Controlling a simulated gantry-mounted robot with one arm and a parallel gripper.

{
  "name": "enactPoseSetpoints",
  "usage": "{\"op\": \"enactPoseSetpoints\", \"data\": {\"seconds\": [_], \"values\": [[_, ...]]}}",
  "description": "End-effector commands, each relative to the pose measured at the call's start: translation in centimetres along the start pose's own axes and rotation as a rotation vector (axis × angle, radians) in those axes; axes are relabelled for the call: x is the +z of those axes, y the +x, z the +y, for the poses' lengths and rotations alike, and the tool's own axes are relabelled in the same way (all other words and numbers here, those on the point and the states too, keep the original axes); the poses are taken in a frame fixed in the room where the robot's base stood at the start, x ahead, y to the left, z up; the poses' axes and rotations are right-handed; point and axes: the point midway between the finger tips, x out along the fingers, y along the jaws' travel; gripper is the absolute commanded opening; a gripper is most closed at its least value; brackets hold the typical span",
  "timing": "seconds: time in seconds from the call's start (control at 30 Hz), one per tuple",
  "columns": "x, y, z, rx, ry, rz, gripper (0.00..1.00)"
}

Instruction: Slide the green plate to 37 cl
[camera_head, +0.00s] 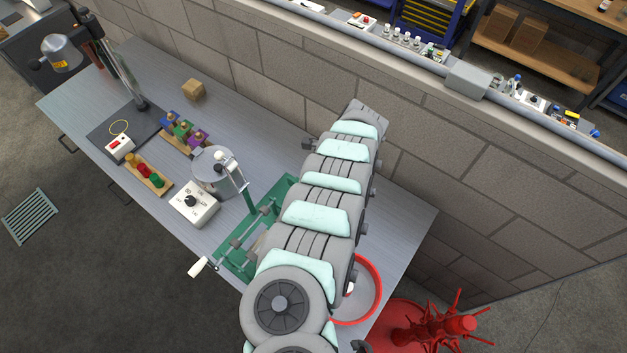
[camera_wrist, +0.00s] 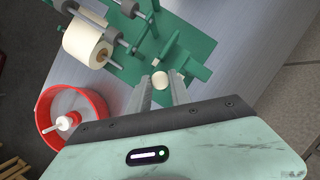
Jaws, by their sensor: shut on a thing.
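A green bench device (camera_wrist: 125,65) with rods and a pale roll (camera_wrist: 88,43) fills the upper wrist view. Its green base also shows in the head view (camera_head: 233,262), partly behind my arm. My gripper (camera_wrist: 162,87) is shut on a pale round knob (camera_wrist: 160,78) at the device's near end. A raised green plate (camera_wrist: 191,67) lies right beside the knob; how the two join is hidden by the fingers. No 37 cl mark can be read in either view. In the head view my arm hides the gripper and knob.
A red-rimmed round tub (camera_wrist: 42,118) stands close left of my gripper in the wrist view. A red bottle tree (camera_head: 435,325) stands off the bench's right end. A white dial box (camera_head: 194,202) and a steel pot (camera_head: 212,168) stand left of the device.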

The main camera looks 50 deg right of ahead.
Motion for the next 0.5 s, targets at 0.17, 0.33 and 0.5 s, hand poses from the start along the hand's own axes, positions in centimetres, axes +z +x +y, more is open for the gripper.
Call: {"op": "enactPoseSetpoints", "data": {"seconds": [0.17,0.33,0.5], "values": [[0.2,0.03,0.21,0.007,0.0,-0.005,0.36],[0.16,0.02,0.14,0.005,0.0,-0.004,0.46],[0.13,0.02,0.12,0.004,0.0,-0.003,0.46]]}}
